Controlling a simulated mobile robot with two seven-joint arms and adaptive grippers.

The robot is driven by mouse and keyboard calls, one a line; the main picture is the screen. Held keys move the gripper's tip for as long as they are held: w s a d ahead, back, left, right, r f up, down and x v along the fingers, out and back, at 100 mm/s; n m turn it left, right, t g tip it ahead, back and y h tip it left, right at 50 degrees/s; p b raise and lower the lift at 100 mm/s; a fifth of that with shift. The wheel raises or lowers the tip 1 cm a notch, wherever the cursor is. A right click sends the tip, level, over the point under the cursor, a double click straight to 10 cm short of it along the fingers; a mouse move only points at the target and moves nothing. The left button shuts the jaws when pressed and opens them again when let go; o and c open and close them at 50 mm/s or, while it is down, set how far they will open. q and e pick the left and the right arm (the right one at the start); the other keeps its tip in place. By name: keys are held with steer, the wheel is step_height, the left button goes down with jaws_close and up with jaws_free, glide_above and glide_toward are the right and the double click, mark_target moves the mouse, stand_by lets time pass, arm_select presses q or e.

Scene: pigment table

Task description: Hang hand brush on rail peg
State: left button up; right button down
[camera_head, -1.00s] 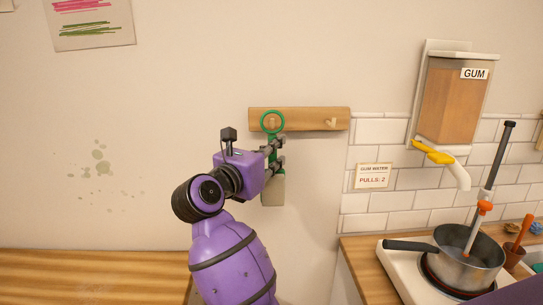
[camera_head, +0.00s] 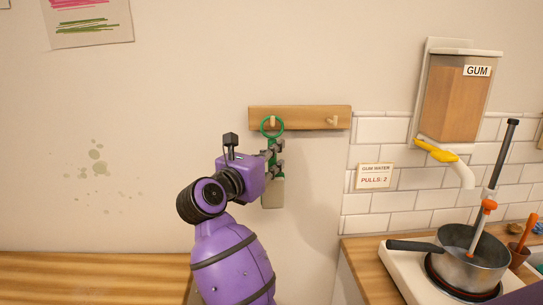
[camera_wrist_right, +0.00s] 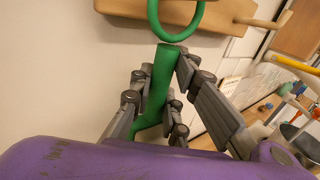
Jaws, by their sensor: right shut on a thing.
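The hand brush (camera_head: 272,192) hangs upright, with a green handle, a green ring at its top and a pale head at the bottom. The wooden rail (camera_head: 303,118) on the wall has a left peg (camera_head: 272,120) and a bare right peg (camera_head: 333,121). In the head view the left peg shows within the ring's outline, near its top; I cannot tell surely that the ring is around it. My right gripper (camera_head: 276,158) is shut on the green handle (camera_wrist_right: 158,85), just below the ring (camera_wrist_right: 176,20). My left gripper is out of view.
The gum dispenser (camera_head: 458,98) with a yellow lever and a sign (camera_head: 374,176) are on the wall to the right. A pot (camera_head: 470,262) stands on a hot plate below. A wooden counter (camera_head: 90,275) is at lower left.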

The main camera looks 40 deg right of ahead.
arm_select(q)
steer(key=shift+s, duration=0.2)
arm_select(e)
steer(key=c, duration=1.6)
jaws_free()
steer(key=shift+a, duration=0.1)
steer(key=v, duration=1.2)
steer(key=shift+r, duration=0.1)
